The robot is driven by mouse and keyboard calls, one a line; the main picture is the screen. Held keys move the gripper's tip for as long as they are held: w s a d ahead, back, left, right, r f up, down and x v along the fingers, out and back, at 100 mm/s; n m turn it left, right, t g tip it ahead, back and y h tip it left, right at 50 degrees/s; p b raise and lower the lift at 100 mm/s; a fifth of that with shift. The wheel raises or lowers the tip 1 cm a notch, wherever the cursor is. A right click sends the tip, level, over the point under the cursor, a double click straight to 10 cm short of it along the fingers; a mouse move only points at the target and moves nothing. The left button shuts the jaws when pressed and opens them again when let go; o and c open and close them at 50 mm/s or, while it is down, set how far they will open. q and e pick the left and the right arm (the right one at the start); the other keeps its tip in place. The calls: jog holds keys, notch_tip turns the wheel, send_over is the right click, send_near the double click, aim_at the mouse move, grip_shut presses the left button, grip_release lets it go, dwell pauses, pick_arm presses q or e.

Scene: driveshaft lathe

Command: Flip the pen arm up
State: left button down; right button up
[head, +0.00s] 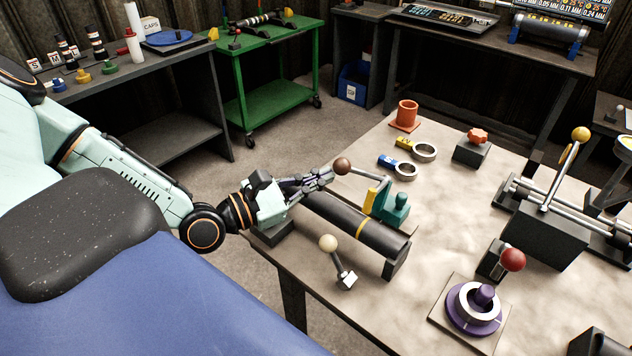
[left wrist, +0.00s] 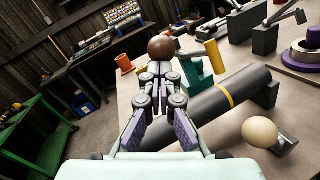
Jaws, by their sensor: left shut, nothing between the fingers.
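A grey arm with a brown ball knob (head: 342,166) reaches left from a teal stand (head: 394,210) with a yellow piece (head: 376,195); it looks like the pen arm. My right gripper is not in view.
A cream ball lever (head: 329,243) stands at the table's near edge. Ring tools (head: 405,170), an orange cup (head: 407,113) and a red ball lever (head: 512,260) are on the same table. The middle of the tabletop (head: 450,215) is clear.

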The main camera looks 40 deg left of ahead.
pick_arm(q)
jog(key=w+r+n+g+y+p, duration=0.1)
jog(key=w+r+g+p, duration=0.2)
jog(key=w+r+p, duration=0.3)
jog(key=shift+w+d+r+p, duration=0.25)
jog(key=shift+r+p, duration=0.35)
jog(key=shift+p, duration=0.15)
dwell(0.3)
jog(key=shift+r, duration=0.15)
dwell(0.4)
